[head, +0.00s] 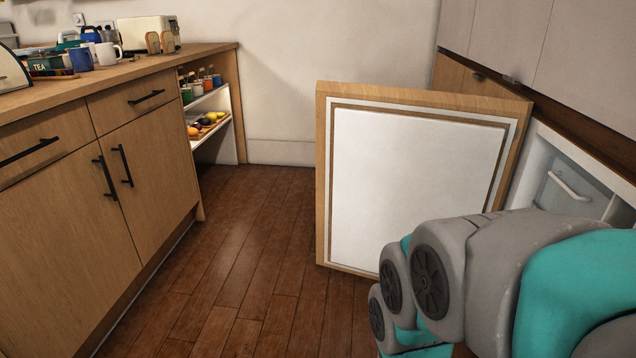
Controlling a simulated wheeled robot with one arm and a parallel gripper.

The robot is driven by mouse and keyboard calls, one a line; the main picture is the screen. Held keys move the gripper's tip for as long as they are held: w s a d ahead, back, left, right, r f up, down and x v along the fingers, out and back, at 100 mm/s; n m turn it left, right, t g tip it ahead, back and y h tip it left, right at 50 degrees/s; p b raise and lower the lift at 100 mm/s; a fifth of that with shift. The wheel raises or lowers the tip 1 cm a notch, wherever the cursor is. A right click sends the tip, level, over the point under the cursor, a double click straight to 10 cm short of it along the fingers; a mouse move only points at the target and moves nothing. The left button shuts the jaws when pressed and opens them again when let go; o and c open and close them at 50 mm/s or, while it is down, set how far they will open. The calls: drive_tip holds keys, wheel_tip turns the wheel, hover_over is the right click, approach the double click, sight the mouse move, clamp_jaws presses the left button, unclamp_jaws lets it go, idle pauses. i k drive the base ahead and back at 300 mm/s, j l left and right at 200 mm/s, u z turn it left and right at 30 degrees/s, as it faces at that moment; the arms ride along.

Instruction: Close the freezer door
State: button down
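The freezer door (415,170) stands wide open. Its white inner face with a wooden frame is turned toward me, and it juts out from the right-hand cabinets over the floor. The freezer (575,180) is at the right edge, with a drawer and a white handle showing inside. My arm comes in from the lower right and covers the door's lower right corner in the picture. I cannot tell whether the arm touches the door. My gripper is not in view.
A wooden counter cabinet (150,165) with black handles runs along the left. A toaster (145,33) and several mugs stand on it. Open shelves (205,115) hold jars and fruit. The wooden floor (245,250) between the counter and the door is clear.

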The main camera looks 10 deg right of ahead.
sight(391, 160)
drive_tip(key=i+j+u, duration=0.1)
drive_tip(key=i+u, duration=0.35)
drive_tip(key=i, duration=1.5)
drive_tip(key=i+j+z, duration=0.1)
drive_tip(key=i, duration=0.45)
drive_tip(key=i+j, duration=0.15)
drive_tip(key=i, duration=0.4)
drive_tip(key=i+l+z, duration=0.1)
drive_tip(key=i+z, duration=0.15)
drive_tip(key=z, duration=0.2)
drive_tip(key=i+z, duration=0.3)
drive_tip(key=z, duration=0.2)
drive_tip(key=i+j+z, duration=0.1)
drive_tip(key=i+z, duration=0.15)
drive_tip(key=z, duration=0.2)
drive_tip(key=i+j+z, duration=0.2)
drive_tip(key=z, duration=2.55)
drive_tip(key=l+z, duration=0.15)
drive_tip(key=k+j+z, duration=0.1)
drive_tip(key=j+z, duration=0.15)
drive_tip(key=j, duration=0.2)
drive_tip(key=i+l+u, duration=0.15)
drive_tip(key=k+l, duration=0.05)
